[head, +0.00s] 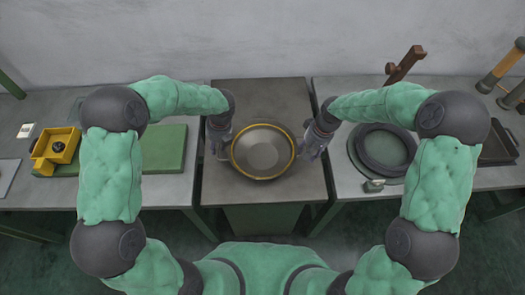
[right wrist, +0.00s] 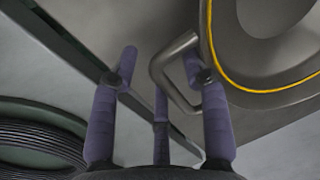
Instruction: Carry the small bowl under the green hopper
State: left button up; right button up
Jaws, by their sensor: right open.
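A round grey metal bowl with a yellow rim (head: 263,152) stands on the middle grey table between my two grippers. Part of it fills the upper right of the right wrist view (right wrist: 262,62), with a bent grey handle (right wrist: 160,72) on its side. My right gripper (head: 314,146) is at the bowl's right side. Its fingers (right wrist: 160,75) are apart, and the handle reaches in between them; contact is not clear. My left gripper (head: 224,148) is at the bowl's left edge; its fingers are too small to tell open from shut. I cannot make out a green hopper.
On the right table lies a stack of dark round rings (head: 385,150), with a brown wooden post (head: 404,64) behind. On the left table are a yellow block-like device (head: 55,148) and a green board (head: 163,150). Narrow gaps separate the tables. A pale wall stands behind.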

pick_arm(q)
grip_shut()
pick_arm(e)
jog(key=c, duration=0.7)
grip_shut()
pick_arm(q)
jog(key=shift+w+r, duration=0.1)
jog(key=shift+r, duration=0.1)
pick_arm(e)
jog(key=shift+r, duration=0.2)
